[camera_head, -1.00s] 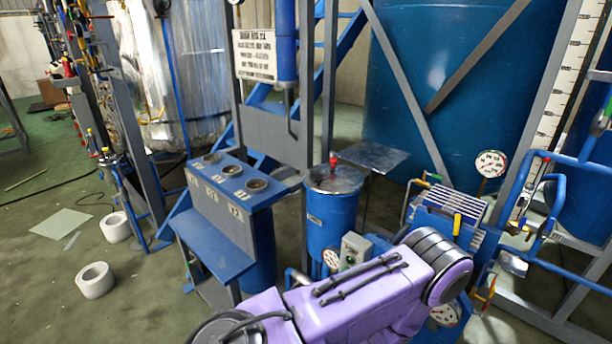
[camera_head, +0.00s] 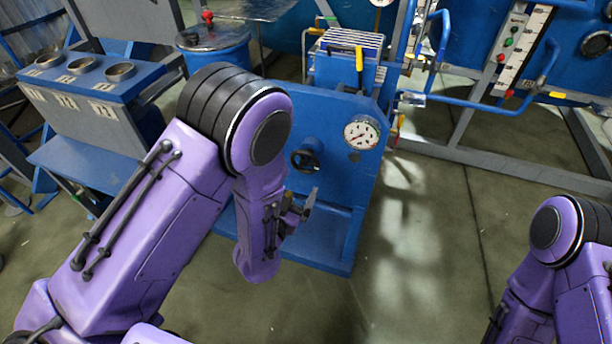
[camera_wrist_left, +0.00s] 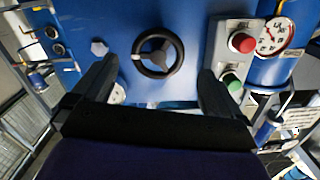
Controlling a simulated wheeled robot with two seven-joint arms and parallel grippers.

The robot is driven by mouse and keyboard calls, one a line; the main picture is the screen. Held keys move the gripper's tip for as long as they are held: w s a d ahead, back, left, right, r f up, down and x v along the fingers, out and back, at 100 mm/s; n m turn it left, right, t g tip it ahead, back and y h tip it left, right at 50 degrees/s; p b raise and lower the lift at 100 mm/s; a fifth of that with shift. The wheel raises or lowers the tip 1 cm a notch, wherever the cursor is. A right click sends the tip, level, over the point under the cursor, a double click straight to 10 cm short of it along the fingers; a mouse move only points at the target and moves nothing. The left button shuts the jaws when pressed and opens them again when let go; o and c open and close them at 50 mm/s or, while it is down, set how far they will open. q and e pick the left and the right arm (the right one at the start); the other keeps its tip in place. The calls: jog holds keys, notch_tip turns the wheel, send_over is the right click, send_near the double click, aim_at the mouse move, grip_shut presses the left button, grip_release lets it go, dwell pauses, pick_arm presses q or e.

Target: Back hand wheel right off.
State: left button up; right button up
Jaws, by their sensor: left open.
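A black hand wheel (camera_head: 307,157) sits on the front of the blue panel (camera_head: 352,185) in the head view. It also shows in the left wrist view as a black ring with spokes (camera_wrist_left: 158,52). My left gripper (camera_head: 304,203) is open and empty, just below and in front of the wheel in the head view. In the left wrist view its two fingers (camera_wrist_left: 157,80) stand either side of the wheel, apart from its rim. My right arm enters at the lower right of the head view, with its gripper out of frame.
A dial gauge (camera_head: 361,132) is right of the wheel. In the left wrist view a button box (camera_wrist_left: 237,58) with red and green buttons and another gauge (camera_wrist_left: 274,36) are close by the right finger. Blue pipes (camera_head: 440,60) stand behind right; floor (camera_head: 430,240) is clear.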

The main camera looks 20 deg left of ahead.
aim_at(308, 156)
pick_arm(q)
jog(key=shift+w+d+r+t+p, duration=0.2)
jog(key=shift+w+r, duration=0.15)
jog(key=shift+w, duration=0.15)
jog(key=shift+w+d+r+t+p, duration=0.1)
jog(key=shift+w+r+t+p, duration=0.15)
jog(key=shift+w, duration=0.25)
jog(key=w, duration=0.9)
jog(key=shift+d+f, duration=0.1)
jog(key=shift+f, duration=0.05)
jog(key=c, duration=0.7)
